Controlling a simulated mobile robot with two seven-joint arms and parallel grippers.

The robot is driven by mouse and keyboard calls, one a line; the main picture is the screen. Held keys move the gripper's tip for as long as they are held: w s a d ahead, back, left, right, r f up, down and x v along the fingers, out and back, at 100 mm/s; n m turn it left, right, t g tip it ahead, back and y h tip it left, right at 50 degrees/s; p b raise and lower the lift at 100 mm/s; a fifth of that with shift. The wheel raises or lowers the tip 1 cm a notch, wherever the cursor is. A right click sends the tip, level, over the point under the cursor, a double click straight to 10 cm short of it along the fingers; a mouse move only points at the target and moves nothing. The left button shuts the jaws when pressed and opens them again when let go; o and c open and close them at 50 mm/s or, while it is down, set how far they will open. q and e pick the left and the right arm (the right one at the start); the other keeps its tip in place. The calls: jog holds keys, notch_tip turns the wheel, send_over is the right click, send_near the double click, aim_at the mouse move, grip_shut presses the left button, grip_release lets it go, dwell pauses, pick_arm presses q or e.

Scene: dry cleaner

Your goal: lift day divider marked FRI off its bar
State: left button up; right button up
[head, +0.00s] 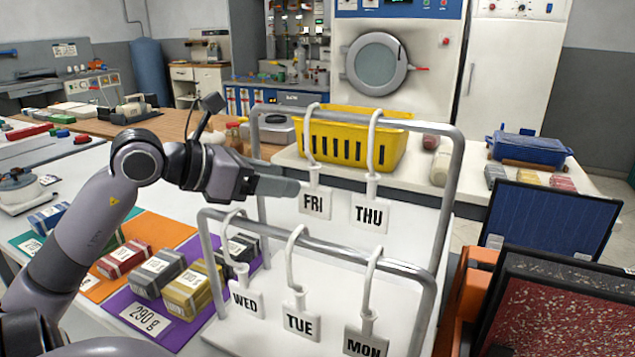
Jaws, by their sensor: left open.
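The FRI day divider (314,203) is a white tag on a white hook. It hangs from the rear grey bar (340,113) of a white rack, left of the THU divider (370,212). My left gripper (293,188) comes in from the left beside the neck of the FRI divider, just above its plate. Its fingers are seen edge-on and overlap in the picture. It is open, and I cannot tell whether the neck lies between the fingers. My right gripper is not in view.
The front bar (320,245) carries the WED (247,298), TUE (300,322) and MON (365,342) dividers. A yellow basket (400,150) stands behind the rear bar. Packets lie on coloured mats at left. Dark panels (570,310) stand at right.

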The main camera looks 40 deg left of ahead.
aim_at(314, 178)
pick_arm(q)
jog(key=w, duration=0.2)
jog(key=w+d+p, duration=0.1)
jog(key=w, duration=0.1)
jog(key=shift+w+d+f, duration=0.1)
jog(key=shift+d+f, duration=0.05)
jog(key=shift+d, duration=0.05)
jog(key=shift+p+x, duration=0.3)
jog(key=shift+x, duration=0.75)
jog(key=shift+f, duration=0.1)
grip_shut()
